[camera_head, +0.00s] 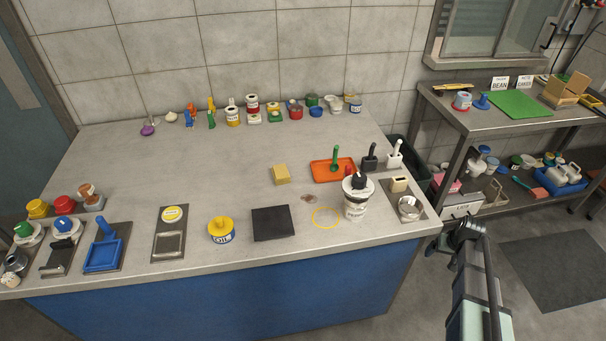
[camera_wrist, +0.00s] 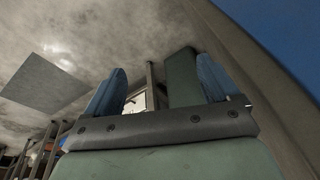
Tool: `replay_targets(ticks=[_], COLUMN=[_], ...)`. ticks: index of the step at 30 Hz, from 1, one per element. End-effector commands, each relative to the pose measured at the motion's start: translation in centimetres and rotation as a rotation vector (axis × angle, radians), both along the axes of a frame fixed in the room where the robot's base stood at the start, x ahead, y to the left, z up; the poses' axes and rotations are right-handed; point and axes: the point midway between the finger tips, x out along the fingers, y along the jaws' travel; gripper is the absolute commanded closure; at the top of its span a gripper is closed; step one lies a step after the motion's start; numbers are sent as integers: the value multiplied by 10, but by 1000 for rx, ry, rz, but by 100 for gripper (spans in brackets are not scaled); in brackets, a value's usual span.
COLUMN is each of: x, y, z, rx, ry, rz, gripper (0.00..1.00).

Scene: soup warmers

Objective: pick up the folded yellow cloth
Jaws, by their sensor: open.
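The folded yellow cloth (camera_head: 281,174) looks like a small tan-yellow block lying on the grey counter (camera_head: 200,190), right of the middle and behind the black square mat (camera_head: 273,223). Nothing touches it. My gripper shows in the wrist view (camera_wrist: 167,75) with its two blue fingers spread wide and nothing between them. In the head view my arm's dark end is off the counter's right front corner, well to the right of the cloth and apart from it. The cloth is not in the wrist view.
A yellow ring (camera_head: 326,217) marks the counter. Counter left of the cloth is clear.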

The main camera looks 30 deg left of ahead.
Motion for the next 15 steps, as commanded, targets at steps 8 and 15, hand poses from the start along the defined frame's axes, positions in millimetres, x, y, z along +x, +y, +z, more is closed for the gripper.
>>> replay_targets(ticks=[8,15], x=[79,133], y=[40,80], z=[92,186], rx=[37,71], ry=[-163,-304], rz=[70,133], gripper=[12,12])
